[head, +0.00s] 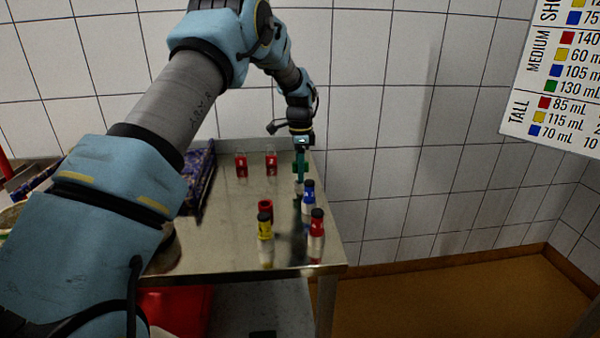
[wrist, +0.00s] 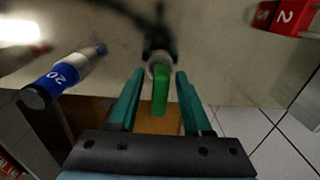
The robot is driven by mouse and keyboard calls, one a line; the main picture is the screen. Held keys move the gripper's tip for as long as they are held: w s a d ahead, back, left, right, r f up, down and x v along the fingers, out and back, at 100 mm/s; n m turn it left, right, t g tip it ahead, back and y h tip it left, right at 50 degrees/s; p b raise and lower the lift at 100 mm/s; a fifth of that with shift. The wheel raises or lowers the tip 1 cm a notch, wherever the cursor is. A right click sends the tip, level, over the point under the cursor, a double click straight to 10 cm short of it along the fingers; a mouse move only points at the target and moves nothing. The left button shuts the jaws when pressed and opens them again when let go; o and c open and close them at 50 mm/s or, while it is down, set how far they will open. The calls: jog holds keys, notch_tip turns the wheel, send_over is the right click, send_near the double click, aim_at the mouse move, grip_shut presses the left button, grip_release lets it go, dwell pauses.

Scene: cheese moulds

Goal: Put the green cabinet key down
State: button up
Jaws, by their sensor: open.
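The green cabinet key (wrist: 160,92) shows in the wrist view as a green bar, with a grey round piece at its far end. My gripper (wrist: 158,74) is open, with one teal finger on each side of the green bar and a visible gap on both sides. In the head view my gripper (head: 300,160) points down over the far right part of the metal table, with green showing at its fingers. Whether the key's lower end touches the table is hard to tell.
A blue bottle (head: 308,197) stands close by; it also shows in the wrist view (wrist: 50,86).

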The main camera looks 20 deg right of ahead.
notch_tip(320, 180, up, 12)
jog(key=shift+f+b, duration=0.25)
jog(key=shift+b, duration=0.8)
jog(key=a+n, duration=0.6)
jog(key=a, duration=0.9)
jog(key=s+a+f+n, duration=0.3)
jog(key=s+a+n, duration=0.4)
jog(key=s+a, duration=0.3)
jog(key=s+a+f+n+t, duration=0.1)
jog(key=s+a+f+n, duration=0.2)
jog(key=s+a+n, duration=0.4)
jog(key=s+a, duration=0.3)
jog(key=a, duration=0.4)
jog(key=shift+s+a+t, duration=0.3)
jog(key=shift+a, duration=0.05)
